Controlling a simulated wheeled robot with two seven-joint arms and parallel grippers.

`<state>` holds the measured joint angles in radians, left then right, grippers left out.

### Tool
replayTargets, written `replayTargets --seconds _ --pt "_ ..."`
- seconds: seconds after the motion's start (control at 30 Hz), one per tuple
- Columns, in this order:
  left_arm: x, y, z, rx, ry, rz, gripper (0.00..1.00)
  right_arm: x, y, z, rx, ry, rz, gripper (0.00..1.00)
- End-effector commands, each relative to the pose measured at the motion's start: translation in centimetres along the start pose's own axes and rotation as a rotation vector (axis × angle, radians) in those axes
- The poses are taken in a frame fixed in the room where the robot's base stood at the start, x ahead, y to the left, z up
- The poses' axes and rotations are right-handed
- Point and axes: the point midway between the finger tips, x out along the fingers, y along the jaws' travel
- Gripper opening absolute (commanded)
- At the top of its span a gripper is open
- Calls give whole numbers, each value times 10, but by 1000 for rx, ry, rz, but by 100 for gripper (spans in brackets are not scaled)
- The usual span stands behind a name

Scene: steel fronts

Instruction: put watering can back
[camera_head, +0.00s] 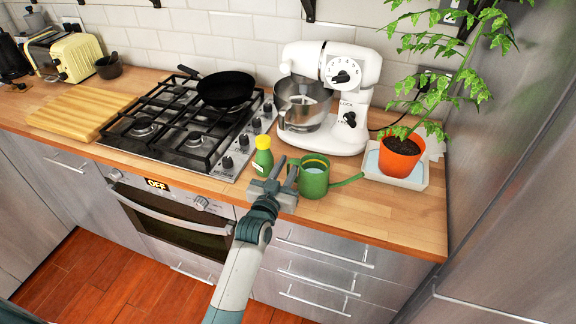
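A green watering can (314,180) stands upright on the wooden counter, in front of the white stand mixer. Its spout points right, toward the plant. My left gripper (287,168) is at the can's left side, where the handle is. Its fingers show a small gap, but I cannot tell whether they are closed on the handle. The handle is mostly hidden by the fingers. My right gripper is not in view.
A green bottle with a yellow cap (263,157) stands just left of my gripper. A potted plant (401,154) sits on a white tray (417,181) to the right. The mixer (333,95) and gas hob (187,122) stand behind and left. The front right counter is clear.

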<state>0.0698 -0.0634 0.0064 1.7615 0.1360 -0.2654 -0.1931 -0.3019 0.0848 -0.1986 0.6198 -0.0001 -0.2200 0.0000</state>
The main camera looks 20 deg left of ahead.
Motion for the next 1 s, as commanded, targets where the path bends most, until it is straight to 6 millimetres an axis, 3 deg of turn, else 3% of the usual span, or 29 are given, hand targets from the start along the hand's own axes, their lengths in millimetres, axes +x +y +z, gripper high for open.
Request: replayTargets --seconds 0.27,0.47,1.0 --pt "0 0 -3 0 1 0 24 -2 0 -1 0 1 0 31" --pt "-15 0 0 0 -1 0 24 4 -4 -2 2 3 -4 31" --pt "-102 0 -1 0 0 0 24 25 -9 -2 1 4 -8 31"
